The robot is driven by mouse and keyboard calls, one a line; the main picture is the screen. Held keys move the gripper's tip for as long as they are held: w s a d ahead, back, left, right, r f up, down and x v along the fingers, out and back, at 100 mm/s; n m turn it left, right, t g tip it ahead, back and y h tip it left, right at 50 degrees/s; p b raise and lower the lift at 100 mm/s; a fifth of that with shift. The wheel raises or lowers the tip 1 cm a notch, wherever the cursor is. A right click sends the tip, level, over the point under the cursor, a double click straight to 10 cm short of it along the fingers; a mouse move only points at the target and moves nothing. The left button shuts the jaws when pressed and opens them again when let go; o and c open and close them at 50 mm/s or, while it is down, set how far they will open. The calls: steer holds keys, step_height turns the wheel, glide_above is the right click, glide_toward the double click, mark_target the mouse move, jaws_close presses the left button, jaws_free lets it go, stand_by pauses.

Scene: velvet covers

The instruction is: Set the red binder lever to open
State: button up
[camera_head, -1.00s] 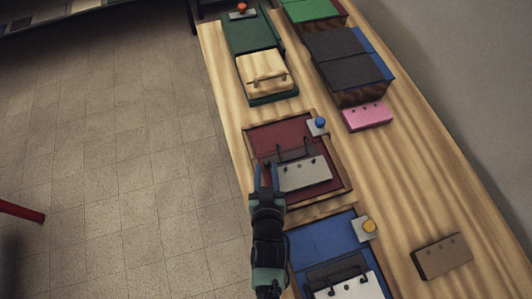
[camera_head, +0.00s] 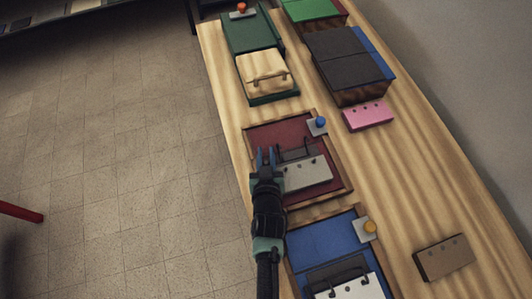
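The red binder (camera_head: 262,134) lies in a wooden tray in the middle of the bench. Its dark metal ring mechanism (camera_head: 292,153) runs across the middle, with a light grey punched sheet (camera_head: 308,174) below it. A thin dark ring or lever part stands up at its right end. My gripper (camera_head: 266,152) is over the binder's left side, by the mechanism's left end. Its two blue fingertips are apart with nothing visible between them. The gripper hides the mechanism's left end, and I cannot tell whether it touches the lever.
A blue knob (camera_head: 320,121) on a grey plate sits at the red binder's upper right corner. A green binder (camera_head: 247,35) is above. Pink (camera_head: 368,117) and brown (camera_head: 442,259) punched pieces lie to the right.

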jaws_close()
steer(key=shift+r+p, duration=0.25)
steer(key=shift+p, duration=0.7)
steer(key=shift+f+p, duration=0.1)
steer(key=shift+p, duration=0.2)
steer(key=shift+w+f+g, duration=0.1)
steer(key=shift+g, duration=0.2)
steer(key=shift+f, duration=0.1)
steer(key=o, duration=0.6)
jaws_free()
